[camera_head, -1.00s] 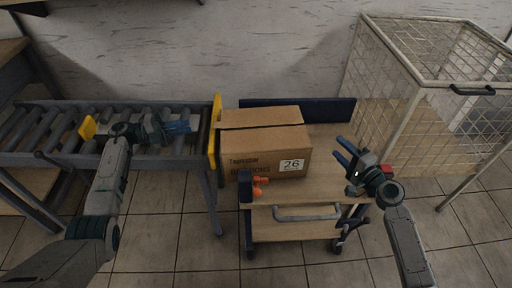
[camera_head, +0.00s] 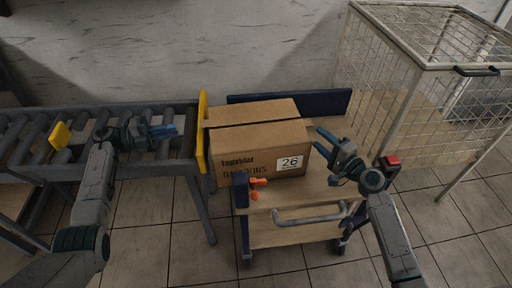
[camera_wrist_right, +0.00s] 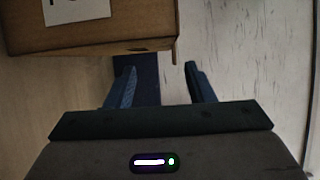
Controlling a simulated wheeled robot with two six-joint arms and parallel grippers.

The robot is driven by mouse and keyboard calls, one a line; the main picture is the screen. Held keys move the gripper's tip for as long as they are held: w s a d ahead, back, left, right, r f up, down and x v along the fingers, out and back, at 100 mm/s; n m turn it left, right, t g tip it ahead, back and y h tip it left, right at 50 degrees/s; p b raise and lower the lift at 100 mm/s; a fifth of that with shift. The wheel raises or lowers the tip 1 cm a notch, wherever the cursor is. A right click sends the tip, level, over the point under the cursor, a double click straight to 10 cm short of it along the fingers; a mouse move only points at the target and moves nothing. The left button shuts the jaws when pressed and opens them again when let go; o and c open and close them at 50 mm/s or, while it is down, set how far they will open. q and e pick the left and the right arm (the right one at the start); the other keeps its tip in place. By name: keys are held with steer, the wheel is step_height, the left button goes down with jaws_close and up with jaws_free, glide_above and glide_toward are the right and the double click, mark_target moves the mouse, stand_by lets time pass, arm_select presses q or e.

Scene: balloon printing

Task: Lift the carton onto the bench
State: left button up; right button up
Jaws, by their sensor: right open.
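The brown cardboard carton (camera_head: 255,150), with a "26" label, sits closed and upright on the wooden trolley top (camera_head: 300,195). Its right side shows at the upper left of the right wrist view (camera_wrist_right: 95,32). My right gripper (camera_head: 317,138) is open and empty, just right of the carton; its fingers (camera_wrist_right: 158,78) point past the carton's side in the wrist view. I cannot tell whether they touch it. My left gripper (camera_head: 174,131) is over the roller conveyor, left of the carton and apart from it; its finger gap is unclear. I cannot clearly identify the bench.
The roller conveyor (camera_head: 85,150) ends in a yellow plate (camera_head: 202,130) beside the carton. A wire cage (camera_head: 430,85) stands at the right. An orange object (camera_head: 257,183) is at the trolley's front left, near its grey handle (camera_head: 310,217). Tiled floor lies in front.

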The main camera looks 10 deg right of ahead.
mark_target(199, 133)
arm_select(q)
steer(key=d, duration=0.6)
steer(key=w+d, duration=0.1)
steer(key=d, duration=0.2)
steer(key=shift+d, duration=0.15)
arm_select(e)
steer(key=x, duration=0.9)
steer(key=shift+w, duration=0.1)
arm_select(q)
steer(key=shift+c, duration=0.9)
arm_select(e)
steer(key=shift+c, duration=1)
arm_select(q)
jaws_close()
arm_select(e)
steer(key=c, duration=0.6)
steer(key=shift+c, duration=0.2)
